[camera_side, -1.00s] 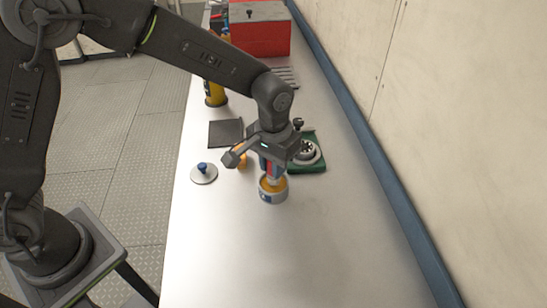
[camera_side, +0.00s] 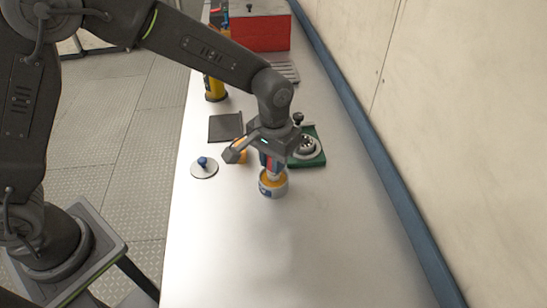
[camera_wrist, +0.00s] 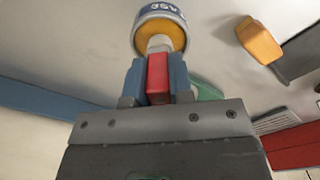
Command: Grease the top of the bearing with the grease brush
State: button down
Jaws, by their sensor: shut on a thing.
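My gripper (camera_side: 271,160) is shut on the grease brush, just above the grease tin. The brush's red handle (camera_wrist: 157,76) is between the blue fingers in the wrist view, and its pale lower part (camera_wrist: 159,44) points at the tin. The white and blue grease tin (camera_side: 273,190) stands open on the bench with orange-yellow grease inside. The brush end is at or in the tin's mouth; I cannot tell how deep, and the bristles are hidden. The bearing (camera_side: 307,146) is a grey ring on a green base (camera_side: 313,161), behind and right of the gripper and apart from it.
A round lid with a blue knob (camera_side: 203,163) lies left of the tin. An orange block (camera_wrist: 258,40) and a dark mat (camera_side: 225,127) are close behind. A yellow container (camera_side: 215,88) and red toolbox (camera_side: 262,34) stand farther back. The bench front is clear.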

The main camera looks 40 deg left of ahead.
jog(key=shift+f, duration=0.5)
dwell(1.1)
jog(key=shift+r, duration=3.6)
